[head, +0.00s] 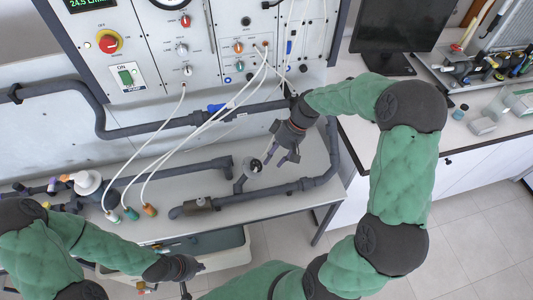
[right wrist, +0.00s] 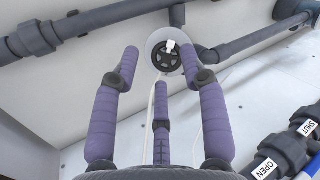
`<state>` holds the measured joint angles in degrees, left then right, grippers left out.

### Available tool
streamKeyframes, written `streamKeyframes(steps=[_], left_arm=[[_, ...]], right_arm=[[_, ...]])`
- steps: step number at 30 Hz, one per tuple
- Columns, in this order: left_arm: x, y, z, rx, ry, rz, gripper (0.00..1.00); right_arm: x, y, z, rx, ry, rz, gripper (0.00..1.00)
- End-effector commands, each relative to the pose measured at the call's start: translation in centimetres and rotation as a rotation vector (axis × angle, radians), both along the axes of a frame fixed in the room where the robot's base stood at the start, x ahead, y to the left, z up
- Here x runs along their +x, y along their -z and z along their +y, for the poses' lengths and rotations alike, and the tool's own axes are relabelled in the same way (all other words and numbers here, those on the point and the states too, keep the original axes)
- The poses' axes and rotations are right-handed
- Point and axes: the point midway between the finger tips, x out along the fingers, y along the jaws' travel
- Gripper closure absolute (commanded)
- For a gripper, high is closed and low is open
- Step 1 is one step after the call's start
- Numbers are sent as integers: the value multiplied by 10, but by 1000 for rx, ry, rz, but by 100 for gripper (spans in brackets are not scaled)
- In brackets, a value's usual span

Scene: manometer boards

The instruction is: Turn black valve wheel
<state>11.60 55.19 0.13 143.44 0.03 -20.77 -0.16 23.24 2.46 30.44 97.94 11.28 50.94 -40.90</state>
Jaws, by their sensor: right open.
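The black valve wheel (right wrist: 168,62) shows in the right wrist view, small and round with spokes and a white tag, in front of a pale disc. In the head view it is the small dark round part (head: 255,166) on the pipework above the bench. My right gripper (head: 277,154) is open just to the right of the wheel in the head view. In the right wrist view its three purple-grey fingers (right wrist: 159,60) spread around the line to the wheel, with nothing held. Contact cannot be told. My left gripper (head: 190,275) is low at the left, its finger opening unclear.
Grey pipes (head: 250,200) run over the bench around the wheel. White hoses (head: 150,150) hang from the control panel (head: 165,50) to the bench at left. OPEN and SHUT labels (right wrist: 265,168) sit on a pipe at right. A monitor (head: 400,25) stands on the right-hand bench.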

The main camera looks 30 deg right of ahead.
Motion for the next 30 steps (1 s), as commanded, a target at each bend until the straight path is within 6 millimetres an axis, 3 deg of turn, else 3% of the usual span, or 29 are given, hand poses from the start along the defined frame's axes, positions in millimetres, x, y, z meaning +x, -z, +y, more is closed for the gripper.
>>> streamKeyframes(steps=[1, 3, 6, 10, 15, 19, 23, 26, 30], left_arm=[[0, 11, 0, 0, 0, 0, 100], [0, 22, 0, 0, 0, 1, 100], [0, 38, 0, 0, 0, 1, 100], [0, 57, 0, 0, 0, 1, 100], [0, 82, 0, 0, 0, 0, 100], [0, 100, 0, 0, 0, 0, 100], [0, 119, 0, 0, 0, 0, 100], [0, 134, 0, 0, 0, 0, 100], [0, 151, 0, 0, 0, 0, 100]], right_arm=[[-17, 20, 16, -18, -115, 36, 56], [-45, 42, 32, -55, -305, 94, 56], [-86, 71, 42, -125, -605, 183, 56], [-129, 98, 37, -231, -986, 300, 56], [-153, 119, 11, -409, -1464, 457, 56], [-144, 124, -7, -584, -1808, 577, 56], [-119, 124, -12, -800, -2124, 695, 56], [-91, 120, -2, -1003, -2340, 783, 56], [-57, 112, 30, -1308, -2570, 880, 56]])
